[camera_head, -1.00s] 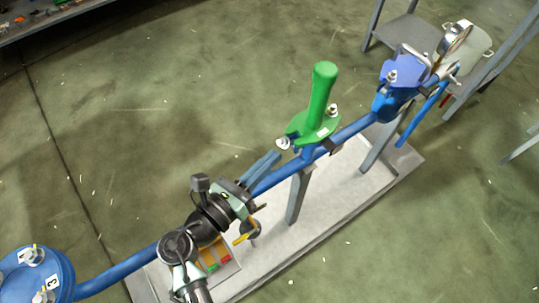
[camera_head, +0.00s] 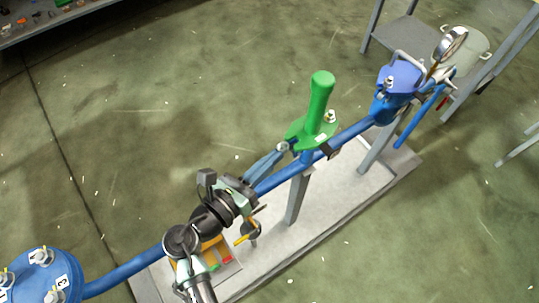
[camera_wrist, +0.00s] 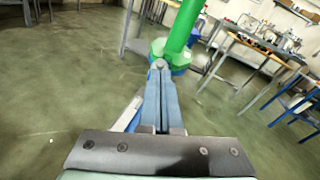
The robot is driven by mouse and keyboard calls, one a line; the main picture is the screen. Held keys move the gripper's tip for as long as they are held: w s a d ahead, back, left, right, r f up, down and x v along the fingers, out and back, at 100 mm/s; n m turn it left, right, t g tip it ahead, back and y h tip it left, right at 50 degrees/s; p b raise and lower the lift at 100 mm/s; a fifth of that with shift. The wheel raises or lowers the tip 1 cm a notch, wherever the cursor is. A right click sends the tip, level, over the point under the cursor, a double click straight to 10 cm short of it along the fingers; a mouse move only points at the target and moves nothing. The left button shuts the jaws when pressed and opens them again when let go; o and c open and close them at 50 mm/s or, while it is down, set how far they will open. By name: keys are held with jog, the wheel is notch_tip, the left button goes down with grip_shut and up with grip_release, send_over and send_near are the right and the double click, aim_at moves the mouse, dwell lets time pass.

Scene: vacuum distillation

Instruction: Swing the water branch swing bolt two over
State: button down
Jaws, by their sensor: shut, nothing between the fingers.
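The water branch is a blue pipe (camera_head: 345,137) on posts. A green fitting (camera_head: 300,133) with an upright green handle (camera_head: 320,95) sits on it; the fitting also shows in the wrist view (camera_wrist: 172,52). One metal swing bolt (camera_head: 331,116) is at the fitting's right side and another (camera_head: 283,147) at its left edge. I cannot read which is number two. My gripper (camera_head: 278,152) is shut and empty, its fingertips at or very near the left bolt. In the wrist view the closed fingertips (camera_wrist: 159,66) overlap the green fitting's near edge, hiding part of the bolt; contact is unclear.
A blue fitting (camera_head: 398,92) with a bolt and a gauge (camera_head: 452,43) stand farther along the pipe. A blue flange (camera_head: 35,275) with numbered labels is at lower left. The grey base plate (camera_head: 335,190) lies below.

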jog(key=shift+d+r+p, duration=0.1)
jog(key=shift+r+p, duration=0.3)
jog(key=shift+p, duration=0.8)
jog(key=d+r+g+y+p, duration=0.1)
jog(key=p, duration=0.6)
jog(key=w+d+r+m+g+y+p, duration=0.1)
jog(key=g+y+p, duration=0.1)
jog(key=p, duration=0.5)
jog(key=w+d+r+g+y+p, duration=0.1)
jog(key=g+p, duration=0.1)
jog(key=p, duration=0.5)
jog(key=shift+w+r+y, duration=0.1)
jog(key=shift+r+y, duration=0.1)
jog(key=shift+y, duration=0.2)
jog(key=shift+w+d+p, duration=0.15)
jog(key=shift+w+p, duration=0.05)
jog(key=shift+p, duration=0.4)
jog(key=shift+s, duration=0.1)
